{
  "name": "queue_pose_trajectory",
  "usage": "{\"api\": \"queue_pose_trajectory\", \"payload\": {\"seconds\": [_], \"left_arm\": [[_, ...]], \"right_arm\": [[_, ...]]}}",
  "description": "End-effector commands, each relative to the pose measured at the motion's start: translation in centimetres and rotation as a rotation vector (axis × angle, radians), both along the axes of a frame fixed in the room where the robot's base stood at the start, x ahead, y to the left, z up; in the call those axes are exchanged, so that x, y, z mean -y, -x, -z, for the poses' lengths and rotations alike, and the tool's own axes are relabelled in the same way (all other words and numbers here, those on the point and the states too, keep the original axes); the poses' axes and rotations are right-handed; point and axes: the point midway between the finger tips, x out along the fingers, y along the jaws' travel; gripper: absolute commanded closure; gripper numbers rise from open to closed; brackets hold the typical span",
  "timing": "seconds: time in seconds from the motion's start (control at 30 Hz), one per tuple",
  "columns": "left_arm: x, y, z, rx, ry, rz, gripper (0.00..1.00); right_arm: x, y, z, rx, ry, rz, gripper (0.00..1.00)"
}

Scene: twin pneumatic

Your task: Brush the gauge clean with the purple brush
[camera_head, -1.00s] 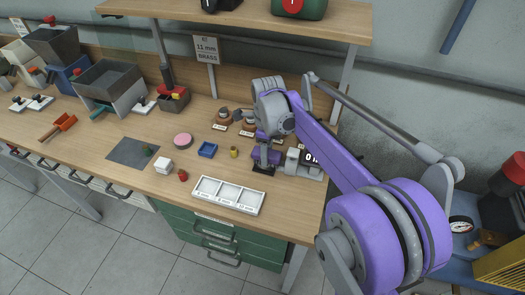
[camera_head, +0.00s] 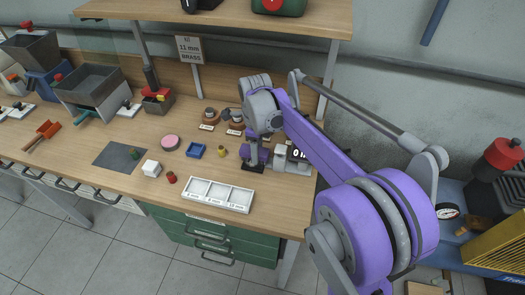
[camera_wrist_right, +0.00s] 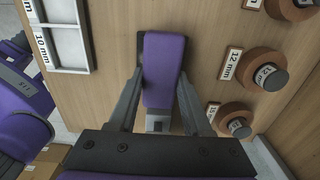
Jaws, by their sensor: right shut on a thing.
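My right gripper (camera_head: 260,138) points down over the right part of the bench. In the right wrist view its fingers (camera_wrist_right: 160,95) are shut on the purple brush (camera_wrist_right: 163,65), one on each side. In the head view the brush (camera_head: 256,155) shows below the wrist with a dark base close to the bench top; I cannot tell if it touches. My left gripper is not in view.
A white three-compartment tray (camera_head: 219,205) lies in front of the brush. Round brown-based pieces with size labels (camera_wrist_right: 260,68) stand behind it. A shelf (camera_head: 230,18) hangs above.

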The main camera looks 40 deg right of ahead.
Motion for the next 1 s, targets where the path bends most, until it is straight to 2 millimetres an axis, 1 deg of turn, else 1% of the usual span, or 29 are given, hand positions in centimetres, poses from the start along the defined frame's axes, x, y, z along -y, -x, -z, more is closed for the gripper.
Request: {"api": "queue_pose_trajectory", "payload": {"seconds": [0.03, 0.27, 0.63, 0.8, 1.0], "left_arm": [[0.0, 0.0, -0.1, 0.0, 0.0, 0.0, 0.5], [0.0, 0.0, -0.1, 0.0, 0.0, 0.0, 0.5], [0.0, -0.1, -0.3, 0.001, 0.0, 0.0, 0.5], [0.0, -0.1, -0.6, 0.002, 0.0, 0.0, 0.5], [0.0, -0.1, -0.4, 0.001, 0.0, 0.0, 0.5]], "right_arm": [[-0.3, -0.3, 0.0, 0.001, -0.001, -0.003, 1.0], [-0.8, -0.9, 0.0, 0.002, -0.001, -0.002, 1.0], [-2.7, -3.1, 0.3, 0.002, -0.002, -0.003, 1.0], [-2.4, -3.4, 0.1, 0.003, -0.003, -0.001, 1.0], [-1.8, -2.6, 0.3, 0.002, -0.002, 0.001, 1.0]]}}
